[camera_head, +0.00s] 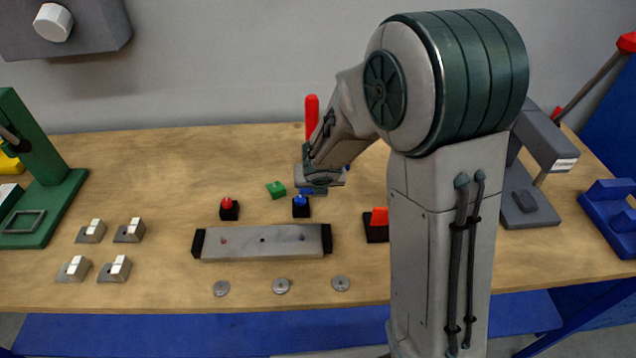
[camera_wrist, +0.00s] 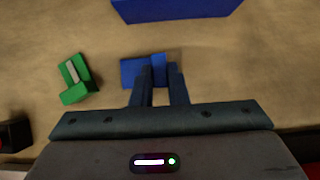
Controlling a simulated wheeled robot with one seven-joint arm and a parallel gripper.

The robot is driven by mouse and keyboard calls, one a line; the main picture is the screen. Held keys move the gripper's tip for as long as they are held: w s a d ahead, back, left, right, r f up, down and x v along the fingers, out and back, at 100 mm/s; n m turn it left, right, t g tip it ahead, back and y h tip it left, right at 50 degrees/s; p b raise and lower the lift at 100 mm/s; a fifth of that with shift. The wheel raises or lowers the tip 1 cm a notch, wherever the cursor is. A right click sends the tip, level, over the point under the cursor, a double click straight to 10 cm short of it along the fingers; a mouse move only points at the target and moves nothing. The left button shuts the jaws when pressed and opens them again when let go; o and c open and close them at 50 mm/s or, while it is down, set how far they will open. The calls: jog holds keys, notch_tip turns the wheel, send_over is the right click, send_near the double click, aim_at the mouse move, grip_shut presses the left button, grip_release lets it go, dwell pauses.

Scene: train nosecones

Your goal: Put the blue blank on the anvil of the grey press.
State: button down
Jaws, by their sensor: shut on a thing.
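The blue blank (camera_wrist: 131,72) is between the two fingers of my gripper (camera_wrist: 158,72) in the wrist view. My gripper (camera_head: 319,186) is shut on it, low over the middle of the bench. In the head view a bit of the blue blank (camera_head: 312,191) shows under the gripper; I cannot tell whether it touches the bench. The grey press (camera_head: 544,142) stands at the right, behind my arm. Its base and anvil area (camera_head: 525,201) look empty, though my arm hides part of the press.
A green blank (camera_head: 276,190) lies just left of the gripper. Small black blocks with red (camera_head: 229,210) and blue (camera_head: 300,208) tops stand in front. A grey bar fixture (camera_head: 262,243) lies nearer. A green press (camera_head: 40,190) is far left, a blue one (camera_head: 610,205) far right.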

jog(key=shift+f, duration=0.25)
jog(key=c, duration=1.4)
grip_release()
jog(key=shift+r, duration=0.1)
jog(key=shift+c, duration=0.2)
jog(key=shift+r, duration=0.15)
